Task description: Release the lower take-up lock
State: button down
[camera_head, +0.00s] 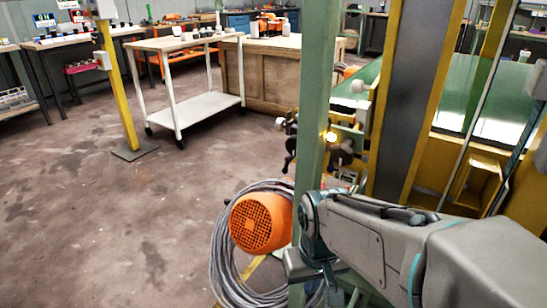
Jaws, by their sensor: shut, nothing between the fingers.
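Beside the green post (315,100) is a cluster of small fittings. I cannot tell which part, if any, is the lower take-up lock. My arm comes in from the lower right and its wrist bends down near the post. My gripper (335,296) shows only in part at the bottom edge, below and apart from the knobs. It is shut and empty.
An orange motor (260,222) and coiled grey cable (225,262) lie left of the post. Yellow-edged machine frame (405,100) and a green belt (490,105) stand right. A white cart (210,104) and yellow post (118,90) are farther back. The floor at left is clear.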

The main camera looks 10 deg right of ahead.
aim_at(289, 157)
jog(key=u, duration=1.5)
jog(key=i, duration=2.9)
jog(key=z, duration=2.6)
jog(key=i, duration=0.75)
